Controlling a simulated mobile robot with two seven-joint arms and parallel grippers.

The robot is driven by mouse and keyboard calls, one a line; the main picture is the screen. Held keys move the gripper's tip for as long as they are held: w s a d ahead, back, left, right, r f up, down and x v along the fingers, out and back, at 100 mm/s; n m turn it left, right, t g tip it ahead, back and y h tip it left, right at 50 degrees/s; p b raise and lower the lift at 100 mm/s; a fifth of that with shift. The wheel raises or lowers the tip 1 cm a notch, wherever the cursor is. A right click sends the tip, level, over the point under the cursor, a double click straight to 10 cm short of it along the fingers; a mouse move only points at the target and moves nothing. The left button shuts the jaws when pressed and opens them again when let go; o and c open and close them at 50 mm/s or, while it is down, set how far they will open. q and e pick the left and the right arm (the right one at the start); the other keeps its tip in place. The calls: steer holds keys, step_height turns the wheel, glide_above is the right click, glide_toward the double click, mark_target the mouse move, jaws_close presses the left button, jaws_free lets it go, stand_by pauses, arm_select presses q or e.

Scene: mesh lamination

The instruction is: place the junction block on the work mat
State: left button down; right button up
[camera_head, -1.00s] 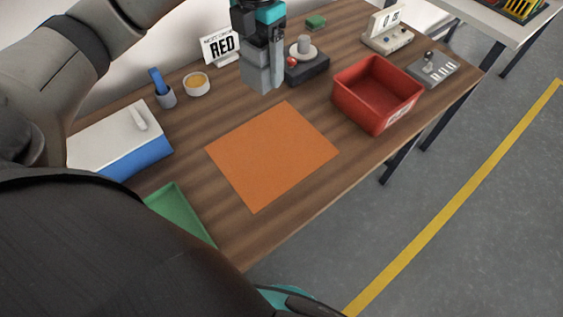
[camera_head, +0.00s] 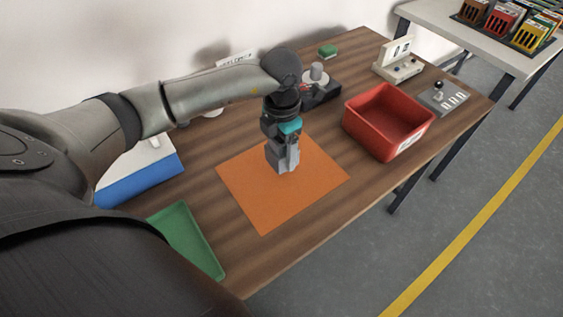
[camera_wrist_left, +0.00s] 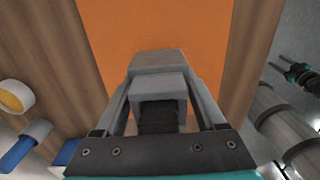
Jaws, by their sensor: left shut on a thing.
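The orange work mat (camera_head: 265,205) lies flat on the wooden table; it also fills the top of the left wrist view (camera_wrist_left: 160,25). My left gripper (camera_head: 283,153) points down over the mat's upper part. It is shut on the grey junction block (camera_wrist_left: 158,62), which sits between the two fingers in the left wrist view. In the head view the fingers and block blend together in grey. I cannot tell whether the block touches the mat. My right gripper (camera_wrist_left: 297,75) seems to show small at the right edge of the left wrist view, too small to read its jaws.
A red bin (camera_head: 390,120) stands right of the mat. A green tray (camera_head: 187,240) and a blue-and-white box (camera_head: 140,178) are on the left. A dark fixture with a grey knob (camera_head: 318,85) stands behind the gripper. The mat's front part is clear.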

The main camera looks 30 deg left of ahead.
mark_target(282, 163)
arm_select(q)
steer(key=shift+f, duration=2.1)
steer(key=shift+f+b, duration=0.1)
steer(key=shift+b, duration=0.25)
jaws_free()
step_height(282, 163, up, 12)
steer(key=shift+r+p, duration=0.1)
steer(key=shift+p, duration=0.55)
